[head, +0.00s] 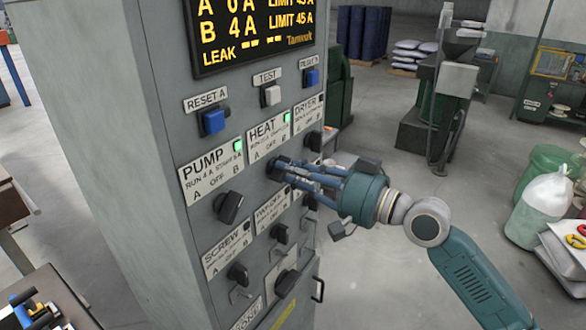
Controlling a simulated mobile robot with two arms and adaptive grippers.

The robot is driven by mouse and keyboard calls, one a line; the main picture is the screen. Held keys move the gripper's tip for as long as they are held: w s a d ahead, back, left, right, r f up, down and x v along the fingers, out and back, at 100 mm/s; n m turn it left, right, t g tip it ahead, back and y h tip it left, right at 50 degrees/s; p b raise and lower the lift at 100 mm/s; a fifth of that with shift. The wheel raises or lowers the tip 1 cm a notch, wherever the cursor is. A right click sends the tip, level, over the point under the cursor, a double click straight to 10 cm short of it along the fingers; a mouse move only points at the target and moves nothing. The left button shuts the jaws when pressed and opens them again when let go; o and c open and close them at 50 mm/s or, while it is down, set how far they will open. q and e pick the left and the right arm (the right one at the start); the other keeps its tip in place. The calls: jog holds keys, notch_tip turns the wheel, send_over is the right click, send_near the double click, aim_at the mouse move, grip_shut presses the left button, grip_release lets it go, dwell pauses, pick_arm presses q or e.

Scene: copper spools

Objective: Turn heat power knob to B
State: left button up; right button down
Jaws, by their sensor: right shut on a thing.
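The grey control cabinet (130,150) stands upright in the head view with rows of labelled knobs. The HEAT plate (268,137) reads A, OFF, B and has a lit green lamp (287,118) at its upper right. The dark HEAT knob (273,169) sits just below this plate. My right gripper (285,171) reaches in from the right and is shut on the HEAT knob. Its fingers partly cover the knob, so I cannot tell the exact pointer position. My left gripper is not in view.
The PUMP knob (229,207) is at lower left of my right gripper, and the DRYER knob (314,141) is close above it. More knobs sit below. A display (250,32) tops the panel.

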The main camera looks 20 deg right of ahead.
jog(key=c, duration=1.6)
grip_release()
jog(key=shift+o, duration=0.2)
jog(key=shift+d, duration=0.1)
jog(key=v, duration=1.2)
